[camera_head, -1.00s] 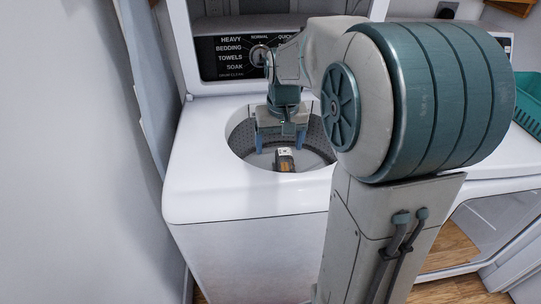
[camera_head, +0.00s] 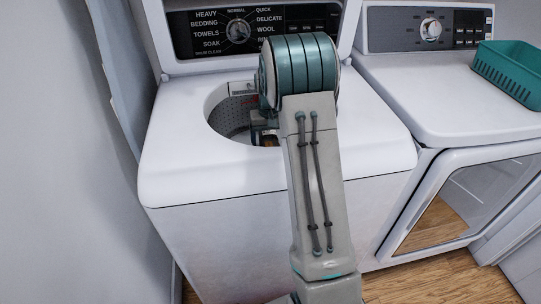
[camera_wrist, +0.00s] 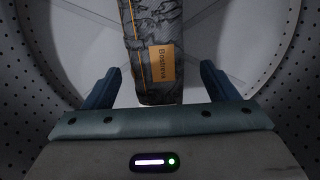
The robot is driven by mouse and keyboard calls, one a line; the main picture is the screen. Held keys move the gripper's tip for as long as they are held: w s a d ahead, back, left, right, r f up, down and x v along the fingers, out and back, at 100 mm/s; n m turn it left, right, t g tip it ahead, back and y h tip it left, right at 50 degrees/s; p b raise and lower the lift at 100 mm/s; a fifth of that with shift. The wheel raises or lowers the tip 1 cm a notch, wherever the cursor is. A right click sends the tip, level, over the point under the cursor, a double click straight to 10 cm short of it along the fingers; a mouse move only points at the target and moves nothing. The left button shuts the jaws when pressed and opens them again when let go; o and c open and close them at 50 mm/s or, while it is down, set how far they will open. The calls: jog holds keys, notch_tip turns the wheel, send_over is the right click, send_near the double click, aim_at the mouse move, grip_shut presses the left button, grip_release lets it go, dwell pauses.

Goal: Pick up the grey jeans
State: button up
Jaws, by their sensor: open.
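The grey jeans (camera_wrist: 162,38) lie folded inside the washer drum, with orange stitching and a tan label reading "Bostreva" in the wrist view. My gripper (camera_wrist: 170,82) is open inside the drum, one blue finger on each side of the jeans' near end. In the head view my arm hides most of the gripper and the jeans.
The top-loading washer (camera_head: 180,150) stands open, its round rim close around my arm. The dryer (camera_head: 440,100) stands to the right with a teal basket (camera_head: 508,72) on top. A wall (camera_head: 60,180) is close on the left.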

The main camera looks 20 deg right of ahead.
jog(key=f, duration=0.7)
jog(key=shift+s+b, duration=0.2)
jog(key=shift+b, duration=0.15)
jog(key=shift+r, duration=0.1)
jog(key=c, duration=1.3)
jog(key=shift+c, duration=0.9)
jog(key=shift+r, duration=0.15)
